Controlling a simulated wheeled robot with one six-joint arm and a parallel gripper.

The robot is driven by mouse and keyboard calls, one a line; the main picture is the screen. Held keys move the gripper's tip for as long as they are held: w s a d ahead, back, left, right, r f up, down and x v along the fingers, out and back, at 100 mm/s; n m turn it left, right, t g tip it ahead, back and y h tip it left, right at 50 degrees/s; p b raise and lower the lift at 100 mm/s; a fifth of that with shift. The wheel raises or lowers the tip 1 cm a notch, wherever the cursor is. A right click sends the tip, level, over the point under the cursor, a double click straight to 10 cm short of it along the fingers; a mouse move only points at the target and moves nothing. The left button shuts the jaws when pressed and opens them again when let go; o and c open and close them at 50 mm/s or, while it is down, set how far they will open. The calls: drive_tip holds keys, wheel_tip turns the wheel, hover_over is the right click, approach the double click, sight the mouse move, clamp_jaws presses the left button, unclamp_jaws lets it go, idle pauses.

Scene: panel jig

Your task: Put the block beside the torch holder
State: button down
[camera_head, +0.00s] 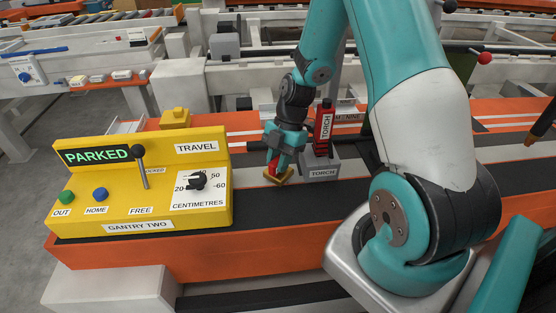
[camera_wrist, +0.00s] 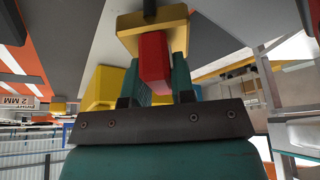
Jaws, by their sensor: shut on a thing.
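The block (camera_head: 279,179) has a yellow square part and a red upright part. In the wrist view the yellow part (camera_wrist: 160,40) lies beyond the fingertips. My gripper (camera_head: 276,158) points down and is shut on the red part; it also shows in the wrist view (camera_wrist: 154,72). The block is low at the grey strip of the bench; I cannot tell whether it touches. The grey torch holder (camera_head: 320,169), labelled TORCH, stands just right of the block with a small gap. A red torch (camera_head: 325,127) stands upright in it.
The yellow gantry control panel (camera_head: 145,190) stands left of my gripper, with a lever, buttons and a PARKED display. A small yellow block-like part (camera_head: 175,118) sits behind it. Orange bench edging (camera_head: 290,222) runs in front. My arm covers the area right of the holder.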

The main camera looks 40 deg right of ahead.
drive_tip(key=shift+f+b, duration=0.4)
drive_tip(key=shift+f, duration=0.15)
drive_tip(key=c, duration=0.9)
unclamp_jaws()
wheel_tip(320, 180, up, 20)
drive_tip(key=s+a+r+m, duration=0.1)
drive_tip(key=s+a+m, duration=0.3)
drive_tip(key=a, duration=0.3)
drive_tip(key=s+a+r+m+p, duration=0.1)
drive_tip(key=s+a+r+m, duration=0.1)
drive_tip(key=s+a+m, duration=0.2)
drive_tip(key=s+a+r+m, duration=0.1)
drive_tip(key=s+a+m, duration=0.4)
drive_tip(key=s+a, duration=0.3)
drive_tip(key=shift+s+a+r+t+p, duration=0.15)
drive_tip(key=shift+a+t+p, duration=0.25)
drive_tip(key=shift+a, duration=0.55)
